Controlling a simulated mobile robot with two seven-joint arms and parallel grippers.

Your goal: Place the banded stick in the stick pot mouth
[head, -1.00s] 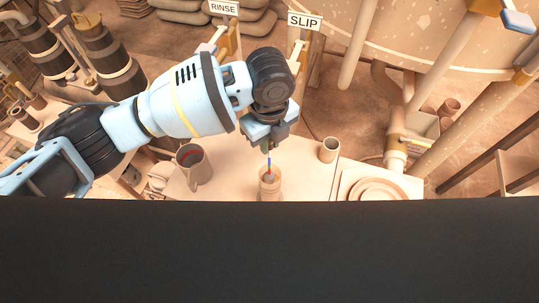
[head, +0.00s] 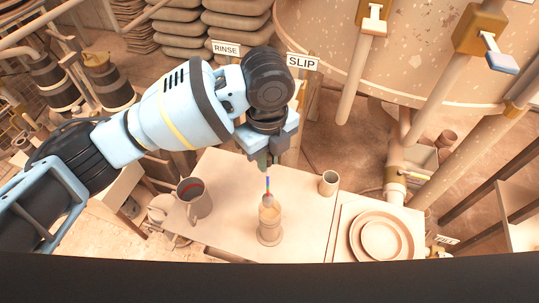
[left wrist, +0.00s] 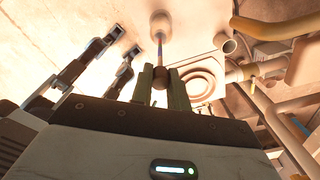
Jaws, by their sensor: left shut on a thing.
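The banded stick (head: 267,188) has coloured bands and stands nearly upright below my left gripper (head: 263,163). The gripper is shut on its upper end. In the left wrist view the two fingers (left wrist: 161,85) close around a brown knob, and the stick (left wrist: 159,48) runs from it toward the pot. The stick pot (head: 270,226) is pale and stands upright on the table; it also shows in the left wrist view (left wrist: 160,21). The stick's lower end is at the pot's mouth; I cannot tell how far inside it is.
A mug (head: 195,198) with a red mark stands left of the pot. A small cup (head: 329,183) stands to the right, and stacked round plates (head: 381,236) lie farther right. The table (head: 232,180) is bare around the pot. SLIP and RINSE signs stand behind.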

